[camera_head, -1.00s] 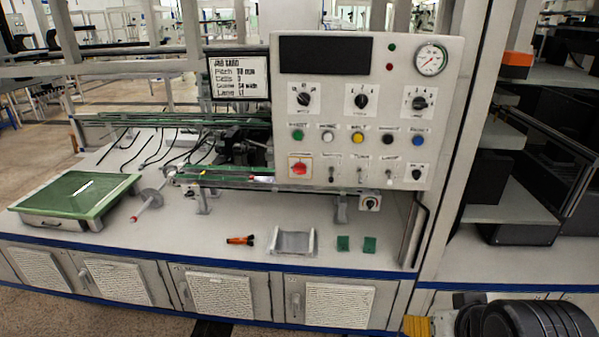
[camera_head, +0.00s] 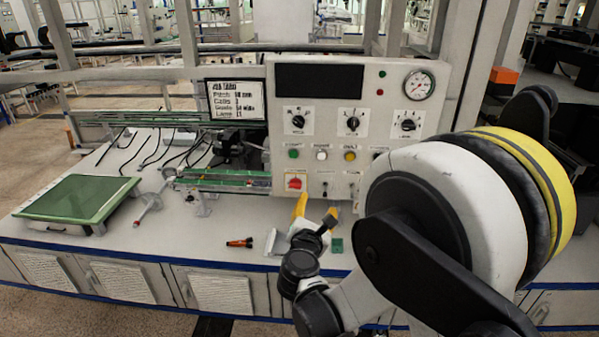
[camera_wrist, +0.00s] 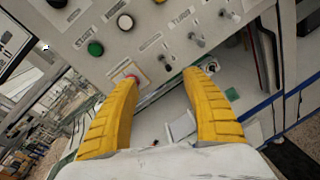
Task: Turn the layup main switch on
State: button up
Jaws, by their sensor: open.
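The control panel (camera_head: 365,110) stands upright at the back of the bench. It carries a red knob (camera_head: 295,183) on a light plate with an orange border, at its lower left. Small lever switches (camera_head: 324,188) sit to the right of the knob; their labels are too small to read surely. My gripper (camera_head: 316,208) is open and empty, just in front of the panel's lower edge. In the wrist view its yellow fingers (camera_wrist: 161,76) point at the panel. The left fingertip partly covers the red knob (camera_wrist: 131,76); a lever switch (camera_wrist: 165,64) shows between the fingertips.
Dials, coloured buttons and a gauge (camera_head: 419,85) fill the upper panel. A green-topped tray (camera_head: 78,200), an orange tool (camera_head: 240,243) and a green block (camera_head: 337,245) lie on the bench (camera_head: 180,238). A rail assembly (camera_head: 220,180) stands left of the panel. My arm hides the panel's lower right.

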aim_at(295, 188)
jog(key=a+f+n+t+y, duration=0.2)
jog(key=a+n, duration=0.4)
jog(key=a, duration=0.1)
jog(key=w, duration=1)
jog(key=shift+d+r+b, duration=0.1)
jog(key=shift+r+b, duration=0.1)
jog(key=shift+b, duration=0.2)
jog(key=shift+c, duration=0.2)
jog(key=c, duration=1.1)
